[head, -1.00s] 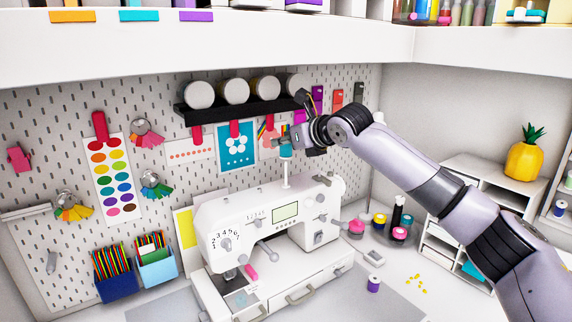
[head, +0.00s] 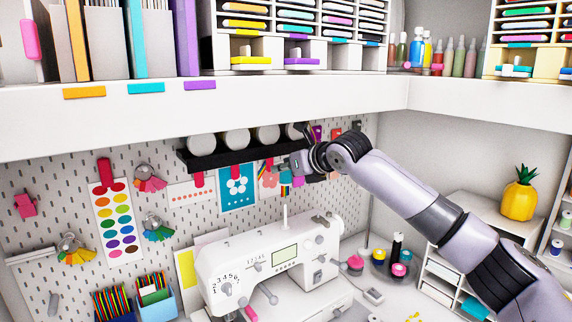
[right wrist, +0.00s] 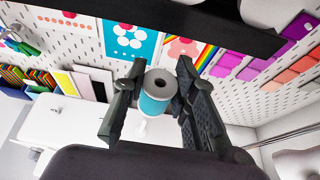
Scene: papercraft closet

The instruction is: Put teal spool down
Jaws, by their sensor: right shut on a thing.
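My right gripper (head: 288,168) is shut on the teal spool (head: 285,179), above the white sewing machine (head: 270,262). In the right wrist view, the spool (right wrist: 155,96) stands between the two dark fingers of the gripper (right wrist: 152,88), its grey end with a dark hole facing the camera. The machine's thin white spool pin (head: 284,214) stands upright below the spool, with a gap seen between them in the head view. My left gripper is not in view.
A black rack (head: 225,158) with white-ended rolls is fixed to the pegboard close to the gripper. A white shelf (head: 300,108) runs above. Several spools stand on a dark holder (head: 376,268) right of the machine, near a white organizer (head: 440,262).

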